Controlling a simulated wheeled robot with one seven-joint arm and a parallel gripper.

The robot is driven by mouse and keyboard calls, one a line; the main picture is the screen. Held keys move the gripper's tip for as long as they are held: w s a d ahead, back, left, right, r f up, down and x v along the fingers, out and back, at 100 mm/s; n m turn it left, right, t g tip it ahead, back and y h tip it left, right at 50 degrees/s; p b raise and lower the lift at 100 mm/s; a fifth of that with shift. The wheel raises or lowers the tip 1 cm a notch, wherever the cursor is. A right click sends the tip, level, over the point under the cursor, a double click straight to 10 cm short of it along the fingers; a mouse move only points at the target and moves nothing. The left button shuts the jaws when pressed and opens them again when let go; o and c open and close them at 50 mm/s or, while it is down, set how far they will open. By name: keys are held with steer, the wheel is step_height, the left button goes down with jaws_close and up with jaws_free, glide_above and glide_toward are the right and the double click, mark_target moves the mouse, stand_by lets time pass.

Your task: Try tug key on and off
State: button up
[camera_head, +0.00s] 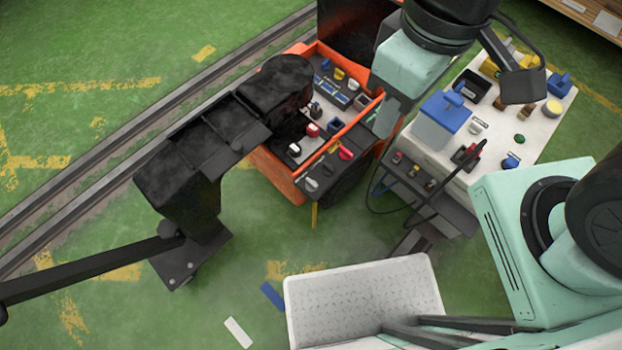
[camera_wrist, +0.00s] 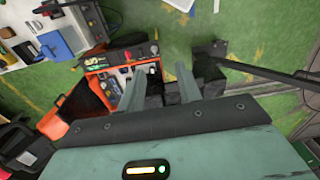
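The orange tug (camera_head: 277,178) stands beside the rails, with its black seat and coloured controls. It also shows in the wrist view (camera_wrist: 104,92). Its control panel (camera_head: 331,170) carries a red-handled control (camera_head: 345,153) and several pale knobs. I cannot tell which small part is the key. My gripper (camera_head: 388,118) hangs above the tug's right side in the head view. In the wrist view its two fingers (camera_wrist: 160,80) are apart, with nothing held between them. The fingers hide part of the panel.
A white worktable (camera_head: 545,128) right of the tug holds a blue-lidded box (camera_head: 440,117) and several small items. A dark cable (camera_head: 440,208) loops at its front. A black tow bar (camera_head: 95,274) lies left. A pale tray (camera_head: 362,297) is nearest. Green floor (camera_head: 90,120) beyond the rails is clear.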

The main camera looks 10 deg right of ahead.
steer(key=shift+f, duration=0.1)
steer(key=b, duration=1.9)
glide_above(311, 182)
step_height(311, 182, down, 39)
steer(key=shift+h, duration=0.3)
step_height(311, 182, down, 18)
steer(key=b, duration=0.3)
steer(key=shift+d+r+b, duration=0.1)
steer(key=shift+r+b, duration=0.15)
steer(key=shift+b, duration=0.1)
steer(key=shift+c, duration=0.3)
jaws_close()
